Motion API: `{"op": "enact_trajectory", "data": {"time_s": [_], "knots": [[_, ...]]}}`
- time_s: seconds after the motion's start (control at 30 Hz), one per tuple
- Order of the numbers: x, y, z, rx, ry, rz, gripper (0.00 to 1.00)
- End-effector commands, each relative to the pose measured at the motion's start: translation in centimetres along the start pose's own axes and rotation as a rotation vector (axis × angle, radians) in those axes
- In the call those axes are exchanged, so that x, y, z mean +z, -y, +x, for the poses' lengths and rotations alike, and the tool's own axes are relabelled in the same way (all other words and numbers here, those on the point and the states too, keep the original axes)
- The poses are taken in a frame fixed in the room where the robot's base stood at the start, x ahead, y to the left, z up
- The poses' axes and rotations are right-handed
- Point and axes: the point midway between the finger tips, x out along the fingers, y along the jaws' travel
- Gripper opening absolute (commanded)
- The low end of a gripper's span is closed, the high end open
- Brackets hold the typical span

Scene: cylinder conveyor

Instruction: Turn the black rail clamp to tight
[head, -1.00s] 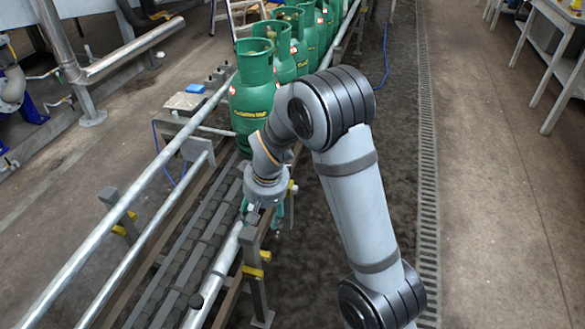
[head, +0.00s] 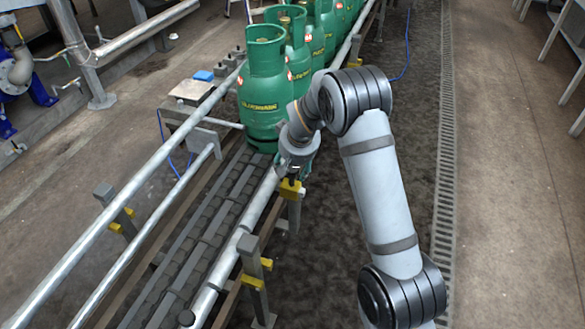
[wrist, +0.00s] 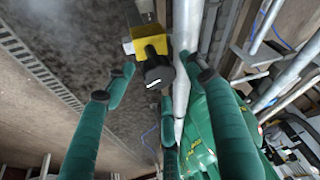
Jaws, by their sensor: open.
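The black rail clamp (wrist: 156,72) shows in the wrist view as a round black knob with a pale mark, on a yellow bracket at a rail post. In the head view, its yellow bracket (head: 291,190) sits at the right-hand rail, just below my gripper; the knob is mostly hidden there. My gripper (head: 297,168) has green fingers. In the wrist view the fingers (wrist: 157,98) are spread apart and empty, with the knob ahead of them and between the left and right tips. I see no contact with the knob.
Green gas cylinders (head: 265,95) stand on the conveyor (head: 190,250), the nearest close beside my gripper. The near right rail (head: 225,265) runs along the belt. Another yellow-fitted post (head: 252,270) stands nearer. Floor to the right of the arm is clear.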

Motion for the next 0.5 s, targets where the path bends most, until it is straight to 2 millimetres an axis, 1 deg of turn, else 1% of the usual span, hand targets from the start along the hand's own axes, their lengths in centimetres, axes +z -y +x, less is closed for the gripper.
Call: {"op": "enact_trajectory", "data": {"time_s": [0.03,0.13,0.4,0.5], "knots": [[0.06,-0.01,0.49,0.000,0.001,0.001,0.55],[0.00,-0.01,0.88,0.000,0.000,0.001,0.55],[0.00,0.00,0.96,0.000,0.000,0.000,0.55],[0.01,0.00,0.95,0.000,0.000,0.000,0.49]]}}
